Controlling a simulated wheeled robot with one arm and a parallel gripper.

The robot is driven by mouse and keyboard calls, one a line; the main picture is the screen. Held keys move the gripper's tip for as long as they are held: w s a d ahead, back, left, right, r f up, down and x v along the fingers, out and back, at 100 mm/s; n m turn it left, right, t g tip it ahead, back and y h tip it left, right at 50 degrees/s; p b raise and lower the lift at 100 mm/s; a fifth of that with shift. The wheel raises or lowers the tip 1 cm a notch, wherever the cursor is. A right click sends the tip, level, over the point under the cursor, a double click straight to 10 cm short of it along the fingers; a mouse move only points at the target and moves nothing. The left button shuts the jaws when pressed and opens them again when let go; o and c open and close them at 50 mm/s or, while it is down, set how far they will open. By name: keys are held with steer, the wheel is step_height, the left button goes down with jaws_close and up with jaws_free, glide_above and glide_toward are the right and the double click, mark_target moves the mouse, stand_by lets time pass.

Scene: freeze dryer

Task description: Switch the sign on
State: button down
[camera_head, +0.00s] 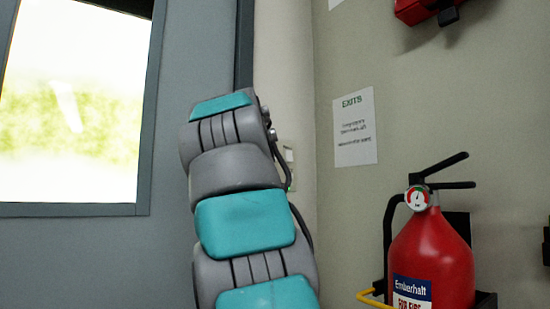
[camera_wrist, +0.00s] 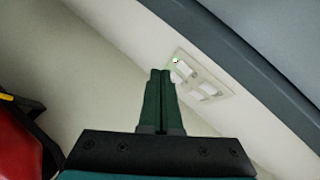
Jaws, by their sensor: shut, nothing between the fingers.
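A pale switch plate (camera_wrist: 222,86) with several white rocker switches is on the wall in the wrist view. A small light shows at its upper left corner. My gripper (camera_wrist: 160,73) is shut and empty, its fingertips appearing close to the left end of the plate. I cannot tell whether they touch it. In the head view the plate (camera_head: 287,152) is mostly hidden behind my arm, and a small green light shows near its lower part. My gripper is hidden there. I see no illuminated sign; a paper notice headed "EXITS" (camera_head: 355,128) hangs on the right wall.
A red fire extinguisher (camera_head: 432,255) stands in a bracket at the lower right, with a yellow bar (camera_head: 374,299) sticking out. A red device (camera_head: 425,10) is at the upper right. A grey door (camera_head: 85,250) with a bright window (camera_head: 75,100) is on the left.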

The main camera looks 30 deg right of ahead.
steer(key=s+d+r+m+t+h, duration=0.1)
steer(key=s+r+m+t+h, duration=0.1)
steer(key=r+m, duration=0.3)
steer(key=shift+s+d+r+h, duration=0.3)
steer(key=shift+s+r, duration=0.45)
steer(key=shift+r, duration=1.1)
steer(key=p, duration=0.4)
glide_toward(279, 160)
steer(key=w+d, duration=0.2)
steer(key=d, duration=0.1)
steer(key=shift+w+f, duration=0.2)
steer(key=shift+w, duration=0.3)
